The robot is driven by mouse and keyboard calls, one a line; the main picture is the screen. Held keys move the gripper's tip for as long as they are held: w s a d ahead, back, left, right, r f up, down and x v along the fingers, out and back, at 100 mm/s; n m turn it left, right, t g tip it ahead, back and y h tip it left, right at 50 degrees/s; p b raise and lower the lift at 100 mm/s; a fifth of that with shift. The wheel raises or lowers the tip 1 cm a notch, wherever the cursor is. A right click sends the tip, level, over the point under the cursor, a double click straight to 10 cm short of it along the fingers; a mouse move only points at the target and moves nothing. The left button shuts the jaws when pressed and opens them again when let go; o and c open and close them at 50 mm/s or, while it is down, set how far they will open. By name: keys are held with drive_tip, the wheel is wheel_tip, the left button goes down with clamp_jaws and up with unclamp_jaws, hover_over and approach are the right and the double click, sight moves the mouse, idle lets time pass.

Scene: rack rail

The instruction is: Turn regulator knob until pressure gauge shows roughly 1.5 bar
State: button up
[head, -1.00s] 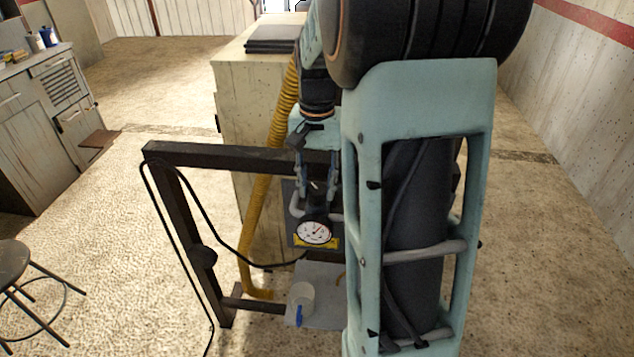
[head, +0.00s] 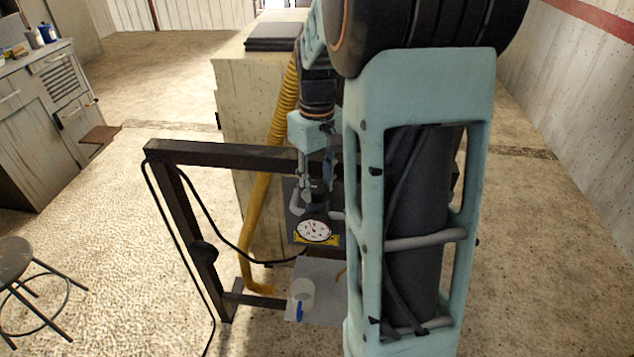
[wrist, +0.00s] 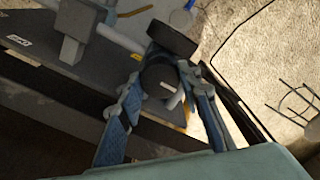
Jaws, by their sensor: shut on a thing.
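The regulator knob (wrist: 158,77) is a dark round cap with a small white mark, seen between my fingers in the wrist view. My gripper (wrist: 163,92) is shut on it, one blue finger on each side. In the head view my gripper (head: 317,188) points down just above the gauge and hides most of the knob. The pressure gauge (head: 313,231) has a white round face on a dark panel with a yellow label below. Its numbers are too small to read; the needle seems to point upward and slightly left. The wrist view shows only the gauge's dark casing (wrist: 172,37).
A dark rack frame (head: 225,153) surrounds the panel, with a black cable hanging at left. Grey pipes flank the knob. A clear cup (head: 302,290) with a blue part stands on a grey shelf (head: 325,275) below. A yellow hose (head: 262,205) runs behind. A stool (head: 15,262) stands at left.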

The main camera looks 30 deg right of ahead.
sight(317, 186)
drive_tip(key=shift+w+n, duration=0.1)
drive_tip(key=shift+n, duration=0.3)
drive_tip(key=o, duration=1.2)
drive_tip(key=shift+c, duration=0.2)
wheel_tip(317, 186, up, 12)
